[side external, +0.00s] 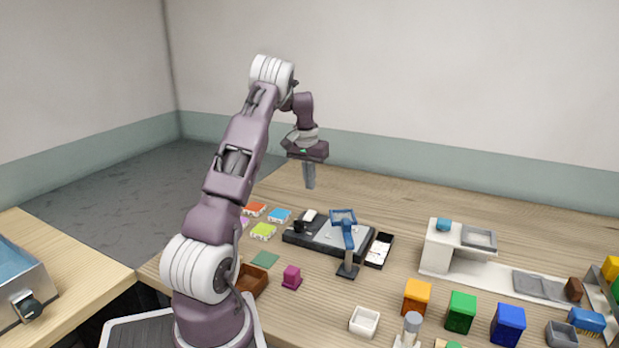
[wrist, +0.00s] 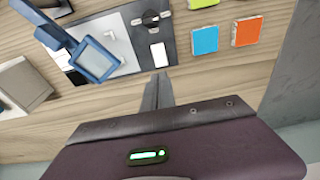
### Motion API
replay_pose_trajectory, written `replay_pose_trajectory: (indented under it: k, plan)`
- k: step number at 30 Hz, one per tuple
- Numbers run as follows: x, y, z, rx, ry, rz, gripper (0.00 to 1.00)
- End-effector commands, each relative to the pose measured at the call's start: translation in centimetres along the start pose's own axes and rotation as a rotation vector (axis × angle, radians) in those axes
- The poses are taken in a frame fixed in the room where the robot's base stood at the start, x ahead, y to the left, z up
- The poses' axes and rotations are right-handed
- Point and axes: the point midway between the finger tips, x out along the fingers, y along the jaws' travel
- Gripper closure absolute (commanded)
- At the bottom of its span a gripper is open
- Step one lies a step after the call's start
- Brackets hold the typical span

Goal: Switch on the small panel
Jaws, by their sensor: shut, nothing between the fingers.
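The small panel (side external: 364,243) is a dark, flat board with a grey plate, lying mid-table in the side view. In the wrist view its dark end (wrist: 178,35) carries a round black knob (wrist: 151,18) and a white rectangular piece (wrist: 158,54), which also shows in the side view (side external: 309,215). I cannot tell from its look whether the panel is on. My gripper (side external: 310,187) is shut and empty, pointing down above the table behind the panel.
A blue-framed magnifier on a stand (side external: 343,218) rises in front of the panel and hides part of it. Orange (wrist: 247,31) and blue (wrist: 205,40) tiles lie beside it. A white-and-grey device (side external: 440,245) and several coloured blocks stand to the right. The back table strip is clear.

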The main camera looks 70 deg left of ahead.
Motion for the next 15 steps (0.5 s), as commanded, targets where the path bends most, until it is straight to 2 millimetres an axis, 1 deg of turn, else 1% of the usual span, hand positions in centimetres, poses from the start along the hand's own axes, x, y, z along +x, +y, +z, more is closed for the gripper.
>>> replay_pose_trajectory:
  k: [1,3,9,12,15]
  plan:
    - [1.2,0.0,0.1,0.0,-0.004,0.001,1.0]
    - [2.8,0.0,0.1,-0.001,-0.004,0.001,1.0]
    - [6.7,0.0,0.1,0.0,-0.002,0.0,1.0]
    - [8.0,0.0,0.0,-0.001,-0.001,0.001,1.0]
    - [8.8,0.0,0.0,0.0,-0.001,0.001,1.0]
